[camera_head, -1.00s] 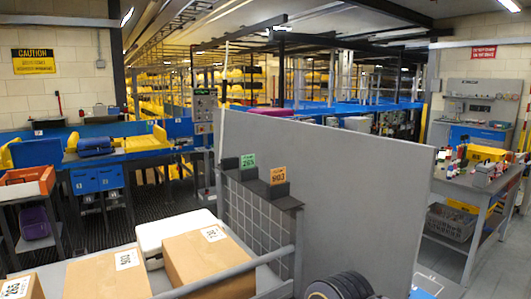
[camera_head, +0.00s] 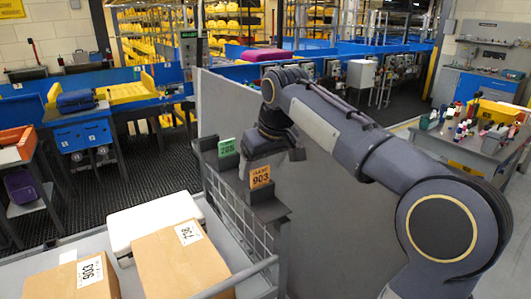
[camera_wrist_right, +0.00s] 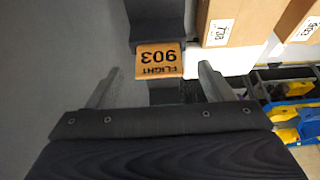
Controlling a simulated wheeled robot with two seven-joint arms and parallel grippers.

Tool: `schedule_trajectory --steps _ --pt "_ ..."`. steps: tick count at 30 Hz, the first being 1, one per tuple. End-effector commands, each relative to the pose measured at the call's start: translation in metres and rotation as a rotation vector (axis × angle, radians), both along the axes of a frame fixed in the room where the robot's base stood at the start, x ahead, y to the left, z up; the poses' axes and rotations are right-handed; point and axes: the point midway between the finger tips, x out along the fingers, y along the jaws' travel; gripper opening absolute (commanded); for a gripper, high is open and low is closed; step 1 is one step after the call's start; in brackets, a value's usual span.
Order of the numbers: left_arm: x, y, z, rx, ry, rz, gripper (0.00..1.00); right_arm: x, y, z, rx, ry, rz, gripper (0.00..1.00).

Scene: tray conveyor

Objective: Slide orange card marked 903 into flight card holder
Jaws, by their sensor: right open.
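The orange card marked 903 (camera_head: 260,176) stands upright in a dark slotted block on a narrow grey shelf (camera_head: 268,211) at the top of a wire-mesh panel. It also shows upside down in the right wrist view (camera_wrist_right: 158,59). My right gripper (camera_head: 270,152) is just behind and above the card. In the wrist view its two fingers (camera_wrist_right: 158,70) are spread, with the card between and slightly beyond the tips; no grip on it shows. I cannot tell which part is the flight card holder. My left gripper is not in view.
A green card (camera_head: 226,147) stands in another block, left of the orange one. A tall grey panel (camera_head: 325,225) rises behind the shelf. Cardboard boxes (camera_head: 180,262) and a white case (camera_head: 140,215) lie on the cart at front left. A workbench (camera_head: 465,150) stands at right.

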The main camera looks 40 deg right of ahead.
Motion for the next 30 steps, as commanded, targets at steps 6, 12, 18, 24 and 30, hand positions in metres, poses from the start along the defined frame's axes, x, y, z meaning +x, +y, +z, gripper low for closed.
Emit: schedule_trajectory --steps 6,12,18,24,30 --pt "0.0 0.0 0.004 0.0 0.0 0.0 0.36 0.009 -0.001 -0.022 0.0 0.002 0.0 0.75" --pt "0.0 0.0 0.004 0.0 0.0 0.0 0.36 0.011 -0.001 -0.027 0.0 -0.001 0.0 0.75" --pt "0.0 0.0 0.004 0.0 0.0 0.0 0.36 0.011 -0.001 -0.027 0.0 -0.001 0.0 0.69" --pt "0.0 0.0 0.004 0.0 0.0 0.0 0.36 0.011 -0.001 -0.027 0.0 -0.001 0.0 0.43" --pt "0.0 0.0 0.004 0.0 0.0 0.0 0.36 0.011 -0.001 -0.026 0.0 -0.002 0.0 0.27"
